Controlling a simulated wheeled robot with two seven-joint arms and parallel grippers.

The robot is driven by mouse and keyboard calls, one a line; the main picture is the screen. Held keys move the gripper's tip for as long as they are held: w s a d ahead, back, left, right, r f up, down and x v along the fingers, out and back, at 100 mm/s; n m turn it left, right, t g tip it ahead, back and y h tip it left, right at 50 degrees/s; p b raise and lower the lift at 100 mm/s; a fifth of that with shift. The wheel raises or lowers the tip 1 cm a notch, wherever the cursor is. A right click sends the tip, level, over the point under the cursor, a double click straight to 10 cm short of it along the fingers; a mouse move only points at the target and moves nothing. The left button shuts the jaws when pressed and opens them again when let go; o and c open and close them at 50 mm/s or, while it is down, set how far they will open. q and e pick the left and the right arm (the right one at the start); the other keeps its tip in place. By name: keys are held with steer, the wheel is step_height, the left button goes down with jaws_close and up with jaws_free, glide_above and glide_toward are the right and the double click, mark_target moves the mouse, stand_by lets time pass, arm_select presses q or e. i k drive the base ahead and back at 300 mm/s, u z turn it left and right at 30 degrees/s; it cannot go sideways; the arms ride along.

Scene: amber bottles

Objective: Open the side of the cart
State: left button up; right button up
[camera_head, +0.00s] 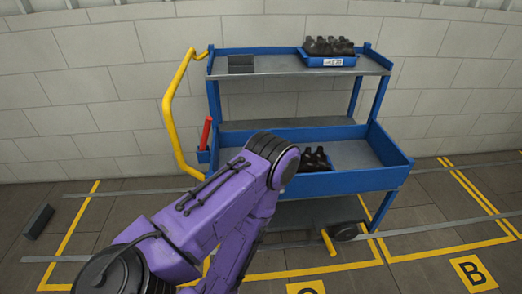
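A blue cart (383,97) with grey shelves stands in front of the wall. A yellow handle (170,105) is on its left end, and a red-gripped lever (206,133) is beside it. The blue side panel (365,181) stands upright along the near edge of the middle shelf. One purple arm of mine comes in from the lower left and covers the left part of that panel. Neither of my grippers shows in this view, so I see no contact with the cart.
A yellow pedal (328,243) is low by a wheel (345,231). Floor right of the cart is open.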

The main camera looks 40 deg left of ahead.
mark_target(337, 182)
steer(key=z, duration=0.6)
steer(key=k, duration=0.8)
steer(key=u, duration=0.55)
steer(key=i, duration=0.5)
